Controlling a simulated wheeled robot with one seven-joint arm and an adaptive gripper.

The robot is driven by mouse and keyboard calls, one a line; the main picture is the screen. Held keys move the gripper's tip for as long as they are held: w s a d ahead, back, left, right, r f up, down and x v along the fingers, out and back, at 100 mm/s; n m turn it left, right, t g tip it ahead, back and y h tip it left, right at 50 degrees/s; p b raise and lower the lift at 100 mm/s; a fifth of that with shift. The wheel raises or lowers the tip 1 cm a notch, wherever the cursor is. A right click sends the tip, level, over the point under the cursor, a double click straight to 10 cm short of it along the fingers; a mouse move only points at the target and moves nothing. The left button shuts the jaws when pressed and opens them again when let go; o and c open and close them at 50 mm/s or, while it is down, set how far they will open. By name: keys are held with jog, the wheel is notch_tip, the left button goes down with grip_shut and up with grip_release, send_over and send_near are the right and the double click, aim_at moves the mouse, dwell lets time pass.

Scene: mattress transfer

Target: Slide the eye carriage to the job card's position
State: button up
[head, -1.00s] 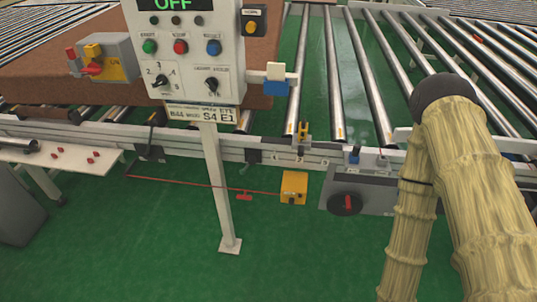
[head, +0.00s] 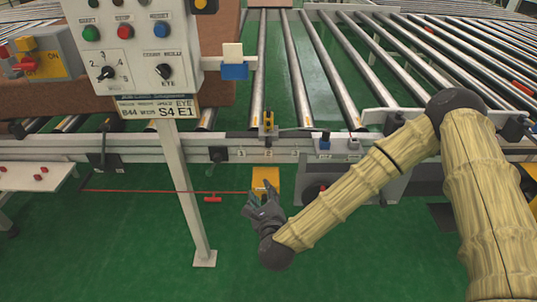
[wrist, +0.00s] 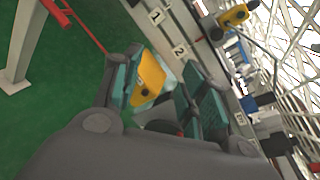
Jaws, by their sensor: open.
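The eye carriage (head: 267,121), a small yellow and black block, stands on the conveyor's front rail above the plate marked 2. It also shows at the top of the wrist view (wrist: 234,16). Plates 1 (head: 241,155), 2 and 3 sit in a row along the rail. The job card (head: 158,107) under the control panel reads S4 E1. My gripper (head: 263,191) is open and empty, low in front of the rail and below the carriage. In the wrist view its fingers (wrist: 160,78) frame a yellow box (wrist: 148,82) beyond them; contact cannot be told.
The yellow box (head: 266,179) hangs under the rail, with a red cord (head: 150,191) running left. The panel's post (head: 187,195) stands left of my gripper. A grey box (head: 350,185) is to the right. Green floor lies open in front.

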aim_at(268, 146)
jog(key=w+d+r+m+t+h+b, duration=0.1)
jog(key=w+d+r+m+t+h, duration=0.15)
jog(key=w+r+m, duration=0.35)
jog(key=shift+m, duration=0.4)
jog(key=w, duration=0.9)
jog(key=shift+a+r, duration=0.35)
grip_shut()
